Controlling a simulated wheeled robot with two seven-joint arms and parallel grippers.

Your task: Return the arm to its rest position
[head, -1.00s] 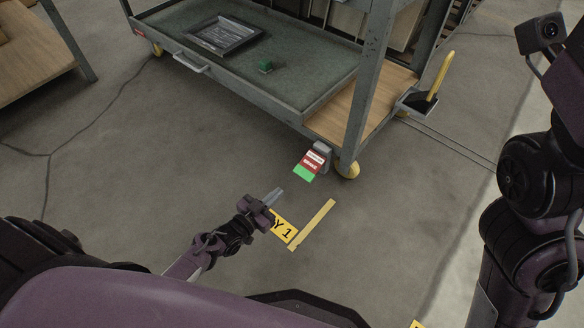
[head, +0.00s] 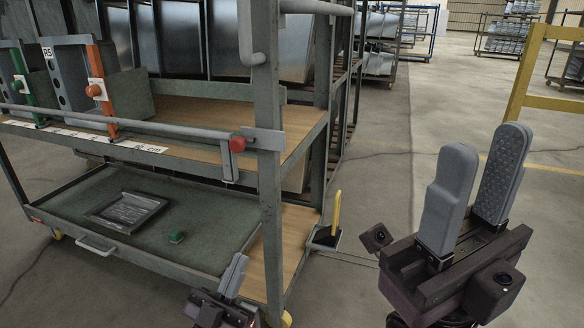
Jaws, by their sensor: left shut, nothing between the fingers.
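My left gripper (head: 236,270) shows at the bottom centre, in front of the cart's right corner post. Its grey fingers are together with nothing between them. It looks apart from the cart, though the exact gap is hard to tell. My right gripper (head: 484,158) is large at the lower right, its two thick grey fingers pointing up. There is a gap between them, and it is empty. Most of my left arm is out of the frame.
Open floor (head: 390,150) lies right.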

